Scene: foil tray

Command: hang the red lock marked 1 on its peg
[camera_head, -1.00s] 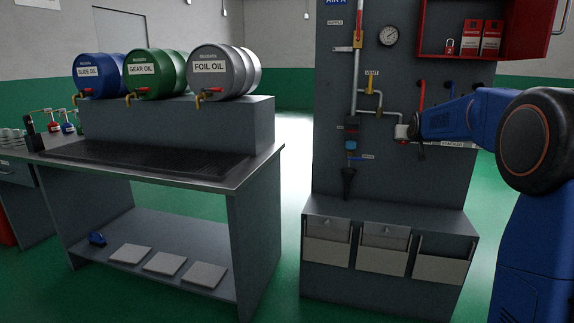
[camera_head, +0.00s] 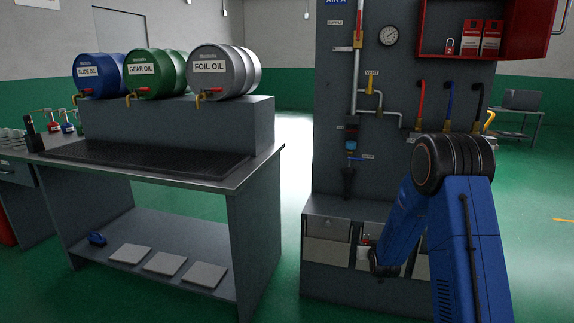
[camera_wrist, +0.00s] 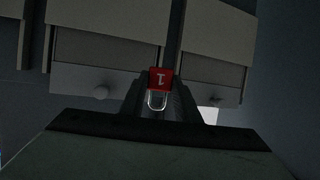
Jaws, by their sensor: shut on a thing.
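The red lock (camera_wrist: 161,78) marked 1 shows in the wrist view between my gripper's fingers, its number upside down and its clear-looking shackle pointing down in the picture. My gripper (camera_wrist: 160,100) is shut on it. In the head view my gripper (camera_head: 364,252) is low, in front of the bins under the grey panel; the lock is too small to tell there. I cannot pick out the lock's peg for sure in either view.
The bin unit (camera_head: 330,275) stands close behind my gripper. Above it, the grey panel (camera_head: 340,120) carries pipes, a gauge (camera_head: 389,35) and several hooked handles. A red cabinet (camera_head: 512,42) holds another small lock (camera_head: 449,46). The bench (camera_head: 250,165) with drums is left.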

